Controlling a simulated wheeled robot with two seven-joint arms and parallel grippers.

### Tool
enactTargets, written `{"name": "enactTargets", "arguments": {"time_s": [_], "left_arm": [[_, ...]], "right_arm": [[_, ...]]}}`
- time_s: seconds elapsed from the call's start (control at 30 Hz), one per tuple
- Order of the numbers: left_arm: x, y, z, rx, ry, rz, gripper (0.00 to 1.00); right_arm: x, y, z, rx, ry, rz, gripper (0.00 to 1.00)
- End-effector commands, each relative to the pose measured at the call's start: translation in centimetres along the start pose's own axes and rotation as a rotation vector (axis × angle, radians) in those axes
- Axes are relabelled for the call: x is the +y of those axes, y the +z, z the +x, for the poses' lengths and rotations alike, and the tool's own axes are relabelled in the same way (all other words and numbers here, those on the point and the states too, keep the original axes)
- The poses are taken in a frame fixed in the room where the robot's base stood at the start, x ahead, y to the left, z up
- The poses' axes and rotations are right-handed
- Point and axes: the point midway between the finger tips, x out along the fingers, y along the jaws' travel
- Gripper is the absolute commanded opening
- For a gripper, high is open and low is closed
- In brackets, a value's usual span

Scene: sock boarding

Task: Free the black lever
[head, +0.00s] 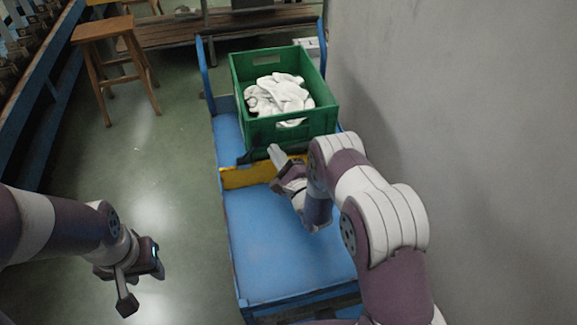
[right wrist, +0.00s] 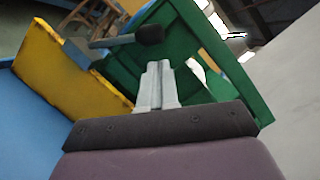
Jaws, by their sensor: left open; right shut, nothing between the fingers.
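The lever shows in the right wrist view as a grey rod with a black knob (right wrist: 150,34). It lies between the yellow plate (right wrist: 75,60) and the green crate (right wrist: 190,40), just beyond my fingertips. My right gripper (head: 275,152) is shut and empty in front of the crate, above the yellow plate. Its closed fingers (right wrist: 154,72) point at the crate side, below the knob. Whether they touch the lever I cannot tell. In the head view the lever is small and partly lost against the crate's dark base. My left gripper (head: 143,286) is open and empty over the floor.
The green crate (head: 262,133) holds white socks (head: 280,94) and stands on the blue cart (head: 275,265). The cart's near deck is bare. A grey wall (head: 450,100) is close on the right. A wooden stool (head: 103,30) stands at the far left; the floor between is free.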

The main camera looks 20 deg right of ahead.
Motion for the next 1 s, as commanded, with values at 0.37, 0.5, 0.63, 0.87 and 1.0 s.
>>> {"name": "enactTargets", "arguments": {"time_s": [0.37, 0.5, 0.63, 0.87, 1.0], "left_arm": [[0.0, 0.0, -0.3, 0.0, 0.0, 0.0, 0.43], [0.0, 0.0, -0.3, 0.0, 0.0, 0.0, 0.43], [0.0, 0.0, -0.3, 0.0, 0.0, 0.0, 0.43], [0.0, -0.1, -0.8, 0.0, 0.0, 0.0, 0.43], [0.0, -0.1, -0.9, 0.0, 0.0, 0.0, 0.43]], "right_arm": [[0.0, 1.5, 1.4, 0.0, 0.0, -0.001, 0.0], [0.0, 1.5, 1.4, 0.0, 0.0, -0.001, 0.0], [-0.1, 1.5, 1.4, 0.0, 0.002, -0.006, 0.0], [-0.3, 2.0, 1.6, -0.001, 0.018, -0.058, 0.0], [-0.4, 2.2, 1.7, -0.001, 0.026, -0.08, 0.0]]}}
